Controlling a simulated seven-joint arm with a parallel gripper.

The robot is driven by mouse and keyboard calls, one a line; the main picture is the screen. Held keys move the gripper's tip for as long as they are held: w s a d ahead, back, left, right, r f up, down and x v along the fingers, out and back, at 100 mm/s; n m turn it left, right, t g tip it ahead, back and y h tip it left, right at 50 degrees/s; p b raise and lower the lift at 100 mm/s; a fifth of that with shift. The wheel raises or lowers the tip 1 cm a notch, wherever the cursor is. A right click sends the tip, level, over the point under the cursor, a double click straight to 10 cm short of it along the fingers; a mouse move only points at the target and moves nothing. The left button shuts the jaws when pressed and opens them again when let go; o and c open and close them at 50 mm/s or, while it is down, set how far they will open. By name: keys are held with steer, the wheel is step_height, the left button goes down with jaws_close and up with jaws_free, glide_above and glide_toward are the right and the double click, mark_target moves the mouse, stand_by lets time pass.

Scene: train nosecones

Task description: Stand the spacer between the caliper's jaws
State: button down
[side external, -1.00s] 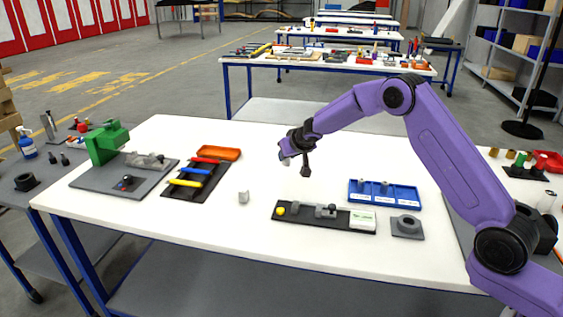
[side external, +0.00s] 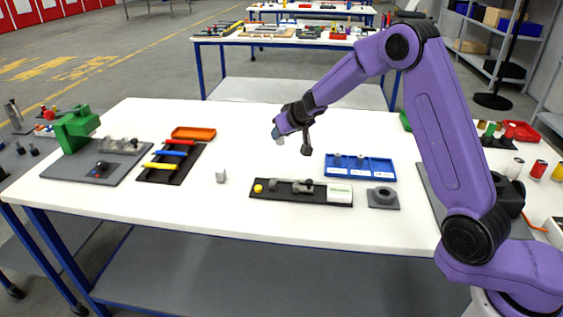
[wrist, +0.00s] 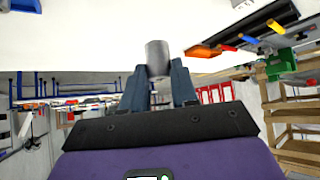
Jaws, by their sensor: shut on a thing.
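My gripper (side external: 279,132) is shut on a grey cylinder, the spacer (wrist: 157,58), and holds it in the air above the table. In the wrist view the spacer sticks out beyond both fingers. The caliper (side external: 305,187) is a grey tool on a black board (side external: 270,197) with a yellow knob (side external: 258,188) at its left and a pale label plate (side external: 339,193) at its right. My gripper is above and behind the board, well apart from it. The exact gap between the caliper's jaws is too small to tell.
A blue tray (side external: 372,179) holding small grey pieces stands behind the board's right end. A grey ringed block (side external: 383,198) is right of the board, a small pale block (side external: 220,177) to its left. Coloured handles (side external: 166,166) and a green fixture (side external: 75,129) are farther left.

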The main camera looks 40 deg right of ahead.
steer(key=s+r+n+g+y, duration=0.15)
steer(key=s+n+y, duration=0.65)
steer(key=s, duration=1.1)
steer(key=shift+n+g+h, duration=0.25)
steer(key=shift+n+h, duration=0.15)
steer(key=shift+h, duration=0.3)
steer(key=w+f, duration=0.3)
steer(key=w, duration=0.1)
steer(key=w+a+f, duration=0.1)
steer(key=w+f, duration=0.2)
steer(key=w, duration=0.1)
steer(key=w+f, duration=0.3)
steer(key=w, duration=0.2)
steer(key=shift+w+a+f, duration=0.1)
steer(key=shift+a+f, duration=0.15)
steer(key=shift+w+f, duration=0.3)
steer(key=shift+f, duration=1.6)
steer(key=shift+f, duration=0.1)
steer(key=c, duration=0.9)
jaws_free()
steer(key=shift+o, duration=0.2)
